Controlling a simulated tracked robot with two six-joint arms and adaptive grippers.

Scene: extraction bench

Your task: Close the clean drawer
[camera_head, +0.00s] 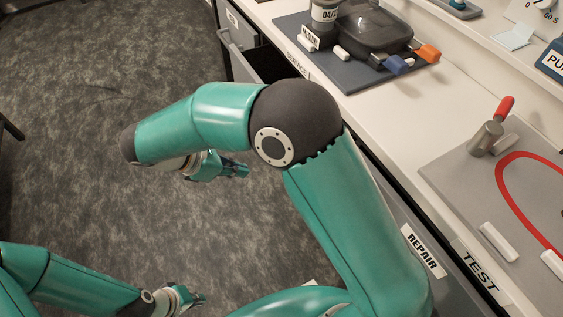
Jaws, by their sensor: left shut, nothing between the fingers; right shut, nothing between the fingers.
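A drawer (241,63) stands pulled out from the bench at the upper middle, its dark inside partly showing. A light handle (224,38) is beside its front. A small label (232,18) there is too small to read, so I cannot confirm which drawer is the clean one. My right gripper (240,170) is shut and empty over the floor, below the open drawer in the picture and apart from it. My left gripper (198,299) is shut and empty at the bottom, far from the drawer. My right arm hides part of the bench front.
A REPAIR drawer front (412,240) shows at the lower right. The bench top (425,125) carries a dark mat (357,77) with a lidded container (372,30), and a grey mat (450,180) with a red-handled tool (490,130).

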